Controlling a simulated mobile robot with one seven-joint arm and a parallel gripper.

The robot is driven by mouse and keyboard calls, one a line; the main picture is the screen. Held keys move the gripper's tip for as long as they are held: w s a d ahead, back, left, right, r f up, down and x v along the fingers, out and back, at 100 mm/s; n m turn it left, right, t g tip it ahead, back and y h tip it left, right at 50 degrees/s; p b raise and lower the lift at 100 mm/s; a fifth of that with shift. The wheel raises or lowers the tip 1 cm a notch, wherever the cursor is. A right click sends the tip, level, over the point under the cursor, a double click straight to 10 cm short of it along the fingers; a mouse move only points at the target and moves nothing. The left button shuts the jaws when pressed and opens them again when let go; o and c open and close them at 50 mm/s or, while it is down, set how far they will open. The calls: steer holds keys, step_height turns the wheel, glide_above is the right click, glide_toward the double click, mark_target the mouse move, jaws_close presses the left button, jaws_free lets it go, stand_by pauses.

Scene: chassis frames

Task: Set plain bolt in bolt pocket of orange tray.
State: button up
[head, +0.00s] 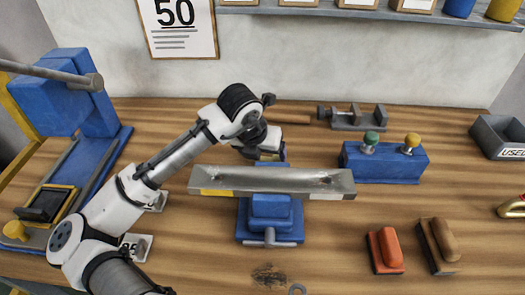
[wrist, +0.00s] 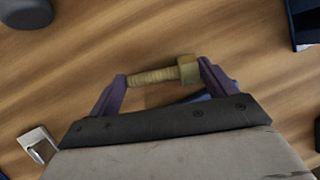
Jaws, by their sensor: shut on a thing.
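The bolt (wrist: 150,77), brass-coloured with a threaded shank and a wider head at the right, lies lengthwise between the two purple fingers of my gripper (wrist: 162,78) in the wrist view. The fingers are shut on its two ends. In the head view my gripper (head: 270,153) points down behind the grey metal channel, which hides its fingertips and the bolt. No orange tray can be made out in either view. A small brownish patch shows just under the bolt in the wrist view, too little to identify.
A grey metal channel (head: 228,180) sits across a blue vise (head: 270,222), right in front of my gripper. A blue block with two knobs (head: 385,163) stands to the right. Orange (head: 385,250) and brown (head: 440,247) handled blocks lie front right. Bare bench lies between.

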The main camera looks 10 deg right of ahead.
steer(key=o, duration=0.8)
steer(key=shift+f, duration=0.15)
steer(key=shift+c, duration=0.2)
steer(key=o, duration=0.4)
steer(key=shift+c, duration=0.2)
